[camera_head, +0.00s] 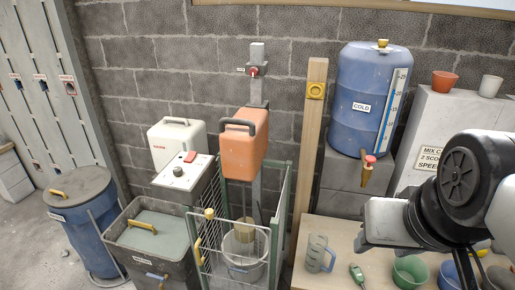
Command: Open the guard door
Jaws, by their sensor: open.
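The guard door (233,262) is a wire-mesh panel on the front of a green-framed cage around the mixer. It appears shut across the front. A yellow upright handle (198,251) is on its left edge, and a yellow knob (209,213) sits at its top left corner. Behind the mesh are a grey bucket (243,256) and the orange mixer head (241,143) above it. My gripper (366,242) is at the right, over the bench and well apart from the door. It is open, with nothing seen in it; its fingers are hardly visible.
A wooden post (308,150) stands right of the cage. The bench (335,232) holds a clear jug (318,253), a green-handled tool (357,274) and coloured bowls (410,271). A grey bin (140,262) stands close left of the cage, beside a blue barrel (85,225).

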